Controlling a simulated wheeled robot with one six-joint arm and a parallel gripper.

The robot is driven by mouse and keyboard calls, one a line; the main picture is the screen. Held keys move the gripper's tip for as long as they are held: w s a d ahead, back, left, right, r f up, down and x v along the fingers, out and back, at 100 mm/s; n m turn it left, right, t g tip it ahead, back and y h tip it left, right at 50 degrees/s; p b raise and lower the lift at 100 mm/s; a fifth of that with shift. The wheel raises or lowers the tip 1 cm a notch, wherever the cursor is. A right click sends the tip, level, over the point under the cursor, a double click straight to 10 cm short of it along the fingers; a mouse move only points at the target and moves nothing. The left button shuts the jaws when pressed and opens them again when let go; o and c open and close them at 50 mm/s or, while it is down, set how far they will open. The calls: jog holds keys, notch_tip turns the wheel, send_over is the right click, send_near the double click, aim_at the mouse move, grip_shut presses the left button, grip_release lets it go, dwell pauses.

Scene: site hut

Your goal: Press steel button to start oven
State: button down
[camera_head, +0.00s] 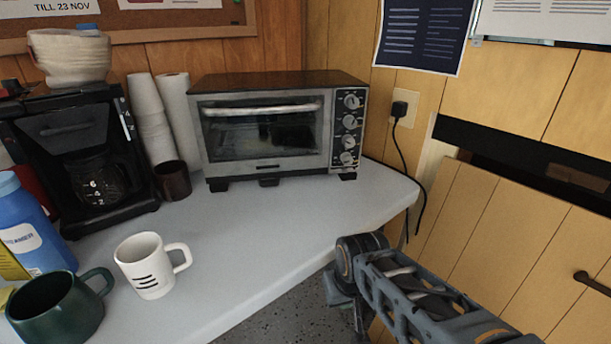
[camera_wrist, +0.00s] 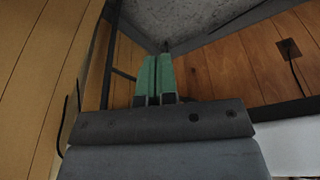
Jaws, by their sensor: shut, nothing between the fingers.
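The oven (camera_head: 268,166) is a silver and black toaster oven on the counter near the back corner, its glass door closed. Its right-hand panel carries a column of round controls (camera_head: 349,121). At this size I cannot tell which is the steel button; the lowest round control (camera_head: 347,158) is small and partly blurred. My gripper (camera_wrist: 153,62) shows in the wrist view with its two green fingers together and nothing between them. The oven is not recognisable in the wrist view.
The grey counter (camera_head: 240,222) is clear in front of the oven. A white mug (camera_head: 147,266), a green mug (camera_head: 52,310) and a coffee maker (camera_head: 85,160) stand to the left. A black cord hangs from the wall plug (camera_head: 399,109) beside the oven.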

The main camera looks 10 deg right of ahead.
aim_at(362, 210)
jog(key=shift+a, duration=0.25)
